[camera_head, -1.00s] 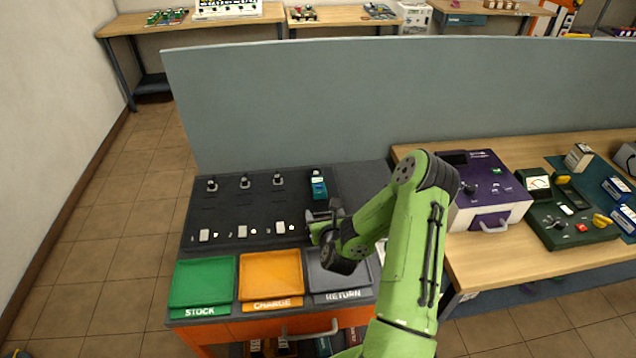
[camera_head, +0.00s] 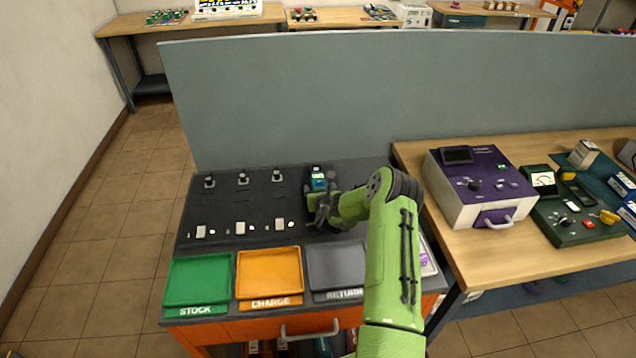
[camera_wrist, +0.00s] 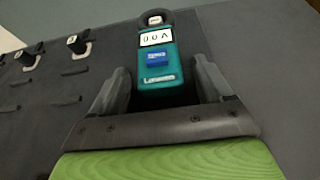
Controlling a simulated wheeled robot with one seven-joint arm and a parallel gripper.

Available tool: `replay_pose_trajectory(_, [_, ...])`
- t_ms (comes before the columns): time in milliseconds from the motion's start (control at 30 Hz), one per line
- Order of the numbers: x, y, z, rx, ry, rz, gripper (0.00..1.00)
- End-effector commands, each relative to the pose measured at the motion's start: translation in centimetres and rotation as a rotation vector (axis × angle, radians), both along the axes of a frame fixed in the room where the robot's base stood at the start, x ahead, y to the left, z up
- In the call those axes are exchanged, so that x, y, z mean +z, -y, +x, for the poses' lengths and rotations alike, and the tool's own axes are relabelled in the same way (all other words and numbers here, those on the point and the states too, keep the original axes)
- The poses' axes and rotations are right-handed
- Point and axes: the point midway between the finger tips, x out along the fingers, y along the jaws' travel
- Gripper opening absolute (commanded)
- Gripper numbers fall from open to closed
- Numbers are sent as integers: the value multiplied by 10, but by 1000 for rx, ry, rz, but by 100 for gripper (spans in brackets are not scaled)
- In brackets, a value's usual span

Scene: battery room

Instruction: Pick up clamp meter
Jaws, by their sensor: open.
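The clamp meter (camera_head: 318,181) is a teal and dark handheld device lying on the black mat at the back right of the orange cart. In the wrist view the clamp meter (camera_wrist: 157,58) shows a white "00A" display, a blue button and a loop at its far end. My gripper (camera_head: 318,205) is at the near end of the meter. In the wrist view my open gripper (camera_wrist: 160,88) has one finger on each side of the meter's lower body. Whether the fingers touch it cannot be told.
Green STOCK (camera_head: 198,281), orange CHARGE (camera_head: 269,274) and grey RETURN (camera_head: 336,266) trays line the cart's front. Several small black fittings (camera_head: 243,178) stand left of the meter. A grey partition (camera_head: 400,90) rises behind. A purple and white box (camera_head: 482,190) sits on the right table.

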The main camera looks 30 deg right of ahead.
Motion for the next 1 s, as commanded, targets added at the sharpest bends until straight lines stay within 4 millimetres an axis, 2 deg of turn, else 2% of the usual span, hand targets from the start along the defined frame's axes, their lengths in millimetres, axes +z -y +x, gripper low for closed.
replay_pose_trajectory(167, [1, 0, 0, 0, 0, 0, 77])
replay_pose_trajectory(500, [1, 0, 0, 0, 0, 0, 25])
replay_pose_trajectory(600, [2, 0, 0, -1, 3, -1, 14])
replay_pose_trajectory(833, [7, 0, 0, -1, 4, -1, 13])
replay_pose_trajectory(1000, [46, 1, 1, -1, 6, -3, 13])
